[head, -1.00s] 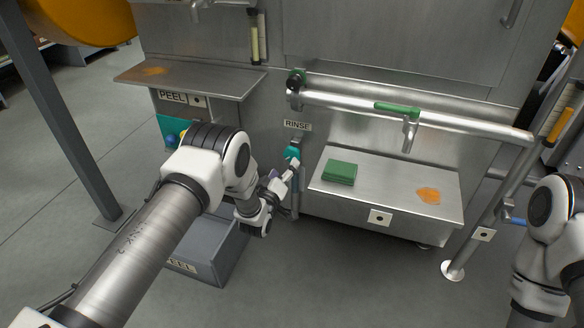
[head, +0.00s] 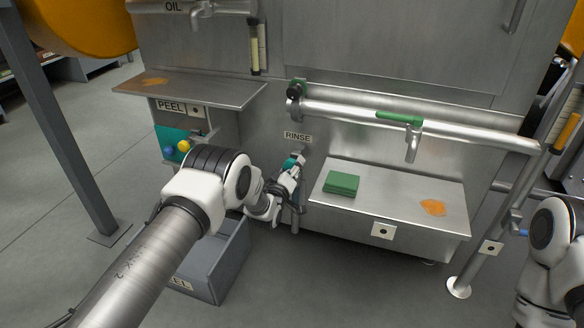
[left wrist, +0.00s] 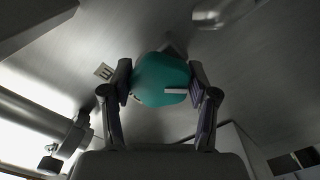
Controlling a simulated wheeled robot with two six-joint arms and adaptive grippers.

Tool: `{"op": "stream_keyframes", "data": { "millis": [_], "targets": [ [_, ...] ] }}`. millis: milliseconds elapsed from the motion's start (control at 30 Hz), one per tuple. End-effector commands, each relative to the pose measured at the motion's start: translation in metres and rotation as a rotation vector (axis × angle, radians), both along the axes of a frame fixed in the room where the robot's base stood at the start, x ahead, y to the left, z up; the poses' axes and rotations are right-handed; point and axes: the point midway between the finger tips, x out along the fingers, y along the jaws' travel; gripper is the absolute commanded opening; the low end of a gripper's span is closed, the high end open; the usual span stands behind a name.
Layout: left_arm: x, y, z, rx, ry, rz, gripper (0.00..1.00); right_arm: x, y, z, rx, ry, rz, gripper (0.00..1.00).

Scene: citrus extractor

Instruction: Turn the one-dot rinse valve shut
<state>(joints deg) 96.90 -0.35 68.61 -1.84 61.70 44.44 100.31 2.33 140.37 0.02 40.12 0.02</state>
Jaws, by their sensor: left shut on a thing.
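The teal rinse valve handle (head: 290,162) is on the steel front just below the RINSE label (head: 297,136). It is small and partly hidden by my gripper in the head view. In the left wrist view the rounded teal handle (left wrist: 160,78) fills the middle and bears a pale bar. My left gripper (left wrist: 163,88) has one finger on each side of it and is shut on it; the gripper (head: 288,172) also shows in the head view. I cannot make out a dot mark beside this handle. My right arm shows at the right edge, but its gripper is out of view.
A steel shelf (head: 430,190) with a green pad (head: 341,183) and an orange smear lies to the right. A horizontal pipe (head: 450,123) with a green-handled lever runs above it. A grey bin (head: 222,262) stands below my left arm. One-dot plates mark the shelf front and right post.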

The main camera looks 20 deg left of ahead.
Motion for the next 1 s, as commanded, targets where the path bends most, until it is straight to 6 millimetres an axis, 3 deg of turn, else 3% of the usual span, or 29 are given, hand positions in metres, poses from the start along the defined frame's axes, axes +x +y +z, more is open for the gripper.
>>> {"op": "stream_keyframes", "data": {
  "millis": [467,1000],
  "targets": [
    [0.000,0.000,0.001,0.110,-0.005,0.001,0.24,0.000,0.000,0.004,0.000,0.001,0.000,0.00],
    [0.000,0.000,0.001,0.575,-0.020,0.001,0.24,0.000,0.000,0.015,0.000,0.001,0.001,0.00]
  ]
}}
